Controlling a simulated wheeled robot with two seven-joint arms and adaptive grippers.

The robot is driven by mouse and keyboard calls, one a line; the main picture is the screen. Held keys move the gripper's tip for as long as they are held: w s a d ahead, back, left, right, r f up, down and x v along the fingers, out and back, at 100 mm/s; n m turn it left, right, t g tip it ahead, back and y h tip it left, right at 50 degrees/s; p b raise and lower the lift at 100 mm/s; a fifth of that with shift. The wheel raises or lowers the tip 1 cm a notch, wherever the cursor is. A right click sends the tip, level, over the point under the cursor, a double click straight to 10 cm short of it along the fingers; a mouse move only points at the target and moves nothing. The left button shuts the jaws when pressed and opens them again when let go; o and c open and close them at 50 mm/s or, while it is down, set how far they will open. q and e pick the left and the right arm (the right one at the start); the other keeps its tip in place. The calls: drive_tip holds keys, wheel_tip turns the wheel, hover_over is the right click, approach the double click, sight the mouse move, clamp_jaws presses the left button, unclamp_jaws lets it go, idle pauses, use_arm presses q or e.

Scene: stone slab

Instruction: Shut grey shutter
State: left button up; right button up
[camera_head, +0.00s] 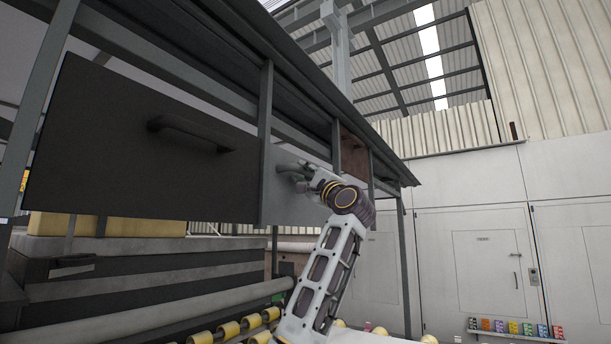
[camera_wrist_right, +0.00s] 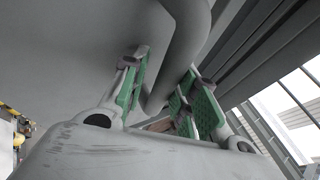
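The grey shutter (camera_head: 284,204) is a light grey panel in the middle of the head view, beside a larger dark panel. It has a curved grey handle (camera_head: 288,168), partly hidden by my right gripper (camera_head: 302,180). In the right wrist view, the handle (camera_wrist_right: 183,45) comes down between the two green-padded fingers of my right gripper (camera_wrist_right: 166,66). The fingers are apart, with visible space beside the handle, so the gripper looks open around it. The shutter surface (camera_wrist_right: 75,45) fills the upper left there. My left gripper is not in view.
The dark panel (camera_head: 100,135) with a black handle (camera_head: 190,133) hangs to the left. Posts and a sloping roof edge (camera_head: 330,95) frame the opening. Rollers with yellow wheels (camera_head: 228,329) lie below. A brown panel (camera_head: 354,155) stands right of the shutter.

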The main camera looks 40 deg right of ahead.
drive_tip(key=v, duration=1.2)
idle(0.6)
idle(0.4)
drive_tip(key=shift+f, duration=0.1)
